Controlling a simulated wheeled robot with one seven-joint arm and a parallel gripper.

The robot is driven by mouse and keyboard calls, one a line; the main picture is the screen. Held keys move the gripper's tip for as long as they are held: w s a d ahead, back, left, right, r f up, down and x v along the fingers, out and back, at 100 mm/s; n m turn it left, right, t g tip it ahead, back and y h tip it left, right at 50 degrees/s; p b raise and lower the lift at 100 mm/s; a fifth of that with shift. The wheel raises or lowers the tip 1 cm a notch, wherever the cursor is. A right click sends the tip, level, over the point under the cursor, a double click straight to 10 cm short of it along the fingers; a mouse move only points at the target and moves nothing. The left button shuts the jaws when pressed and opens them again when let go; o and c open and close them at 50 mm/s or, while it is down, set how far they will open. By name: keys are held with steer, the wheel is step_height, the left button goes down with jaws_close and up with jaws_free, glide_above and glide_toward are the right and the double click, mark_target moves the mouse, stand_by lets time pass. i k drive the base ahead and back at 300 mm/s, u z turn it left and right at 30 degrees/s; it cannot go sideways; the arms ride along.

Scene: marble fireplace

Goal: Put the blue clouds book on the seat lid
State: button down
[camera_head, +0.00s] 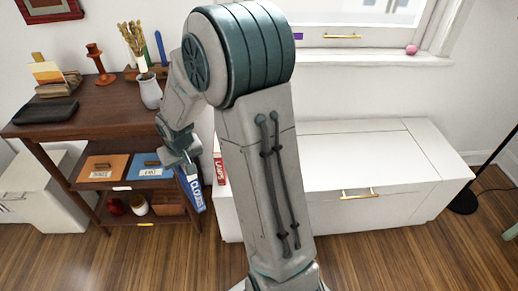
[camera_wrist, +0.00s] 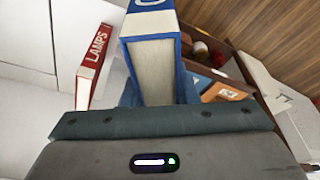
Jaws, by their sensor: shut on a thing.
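The blue clouds book (camera_head: 191,189) hangs tilted below my gripper (camera_head: 181,158) in the head view, between the wooden shelf unit and the white bench. My gripper is shut on it. In the wrist view the blue book (camera_wrist: 151,68) stands out from the gripper, with its pale page edge facing the camera; only part of its cover lettering shows. The white seat lid (camera_head: 360,155) is the flat top of the long bench under the window. My arm hides part of the bench. The visible part of the lid to the right of my arm is bare.
A red book marked LAMPS (camera_head: 219,169) stands upright at the bench's left end, close to the blue book; it also shows in the wrist view (camera_wrist: 93,68). The shelf unit (camera_head: 95,135) at left holds a vase (camera_head: 149,92), labelled boxes and other items. A gold handle (camera_head: 358,194) marks the bench front.

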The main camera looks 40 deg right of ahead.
mark_target(370, 165)
steer(key=z, duration=0.4)
steer(key=k, duration=1.1)
steer(key=z, duration=1.4)
steer(key=i, duration=1.65)
steer(key=u, duration=0.7)
